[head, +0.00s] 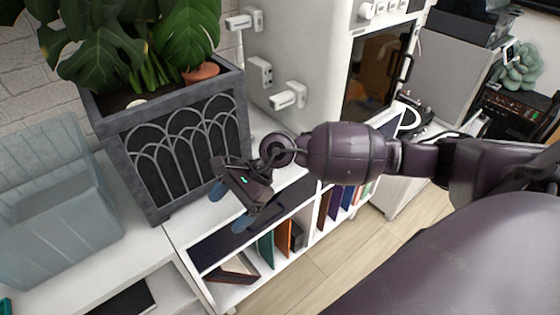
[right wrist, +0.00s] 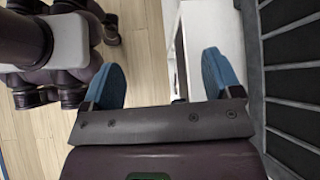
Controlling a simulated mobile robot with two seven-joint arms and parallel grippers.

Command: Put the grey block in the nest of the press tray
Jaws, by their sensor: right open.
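My right gripper (head: 230,207) is open in the head view, with its blue fingertips apart and nothing between them. It hangs over the white shelf's front edge, just in front of the dark planter. In the right wrist view its two blue fingers (right wrist: 162,80) are spread, with floor and a white shelf edge beyond them. I cannot make out the grey block or the press tray in either view. My left gripper is not in view.
A dark grey planter (head: 186,140) with a leafy plant stands close behind the right gripper. A translucent bin (head: 60,215) is at the left. A white shelf unit (head: 180,235) holds books below. A white cabinet with a dark window (head: 375,70) stands behind my right arm.

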